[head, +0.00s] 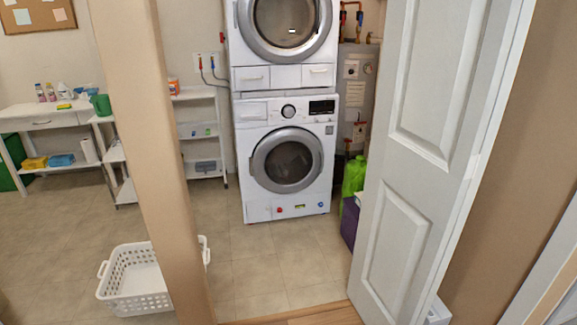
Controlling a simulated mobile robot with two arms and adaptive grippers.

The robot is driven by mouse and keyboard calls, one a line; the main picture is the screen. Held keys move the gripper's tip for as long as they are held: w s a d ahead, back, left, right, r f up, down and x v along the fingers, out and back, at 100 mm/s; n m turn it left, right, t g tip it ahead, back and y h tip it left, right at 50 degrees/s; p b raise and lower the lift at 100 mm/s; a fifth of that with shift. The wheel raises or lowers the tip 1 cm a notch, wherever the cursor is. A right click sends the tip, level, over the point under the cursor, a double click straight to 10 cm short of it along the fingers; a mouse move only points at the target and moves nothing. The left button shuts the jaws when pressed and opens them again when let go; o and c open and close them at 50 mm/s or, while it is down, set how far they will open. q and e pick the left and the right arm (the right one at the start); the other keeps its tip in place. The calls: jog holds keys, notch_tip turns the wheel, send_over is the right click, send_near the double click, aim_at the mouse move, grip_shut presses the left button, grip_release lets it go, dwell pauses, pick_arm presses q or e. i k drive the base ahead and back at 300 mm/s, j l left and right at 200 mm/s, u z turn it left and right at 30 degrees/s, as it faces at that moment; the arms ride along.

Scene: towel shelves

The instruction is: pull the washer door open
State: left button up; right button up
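The front-loading washer (285,192) stands beyond a doorway, under a second stacked white machine (284,72). Its round door (286,160) has a grey ring and dark glass and looks shut. A control panel with a knob and a dark display sits above the door. The upper machine has a similar round door (288,18), cut off by the top edge. Neither of my grippers shows in the head view.
A white panelled door (440,130) stands open on the right of the doorway; a beige post (150,130) is on the left. A white laundry basket (137,278) lies on the floor. The tiled floor ahead is clear.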

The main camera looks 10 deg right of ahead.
aim_at(258, 168)
jog(key=i+l, duration=0.1)
jog(key=i, duration=0.4)
jog(key=i+l, duration=0.15)
jog(key=i, duration=0.4)
